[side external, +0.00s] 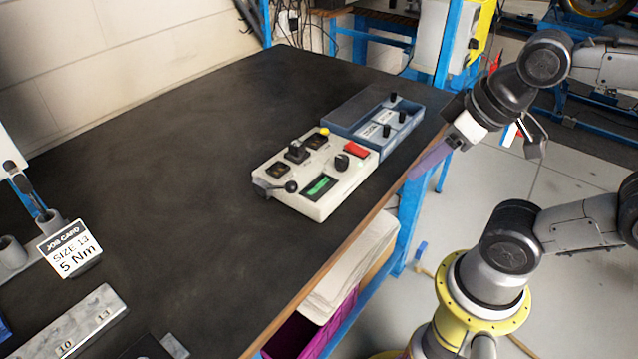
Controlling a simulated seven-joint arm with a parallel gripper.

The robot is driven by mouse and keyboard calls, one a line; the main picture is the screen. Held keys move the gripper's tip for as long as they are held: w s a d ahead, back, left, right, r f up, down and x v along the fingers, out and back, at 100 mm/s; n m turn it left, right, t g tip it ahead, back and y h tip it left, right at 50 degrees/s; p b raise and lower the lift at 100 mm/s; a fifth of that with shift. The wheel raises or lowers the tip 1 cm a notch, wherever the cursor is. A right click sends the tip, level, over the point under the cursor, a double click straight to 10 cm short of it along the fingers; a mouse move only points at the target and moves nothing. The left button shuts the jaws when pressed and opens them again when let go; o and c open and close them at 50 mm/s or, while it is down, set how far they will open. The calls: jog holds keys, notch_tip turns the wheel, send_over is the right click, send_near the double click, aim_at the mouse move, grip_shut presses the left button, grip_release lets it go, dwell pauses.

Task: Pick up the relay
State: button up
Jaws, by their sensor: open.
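I cannot pick out a relay for certain in this view. A blue tray (414,125) at the far right edge of the bench holds pale labelled pieces and small black upright parts, too small to identify. My gripper (492,148) is at the right, near the bench's right edge and to the right of the tray. It is open, and its fingers are partly hard to make out. A purplish translucent bar (430,160) shows beside it; I cannot tell what it belongs to.
A cream control box (333,196) with a lever, knobs and a red button stands in front of the tray. A job card (69,248), a grey metal block (88,322) and grey cups (12,253) are at the left. The dark bench top (190,170) is mostly clear.

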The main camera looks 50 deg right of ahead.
jog(key=o, duration=0.3)
jog(key=shift+o, duration=0.2)
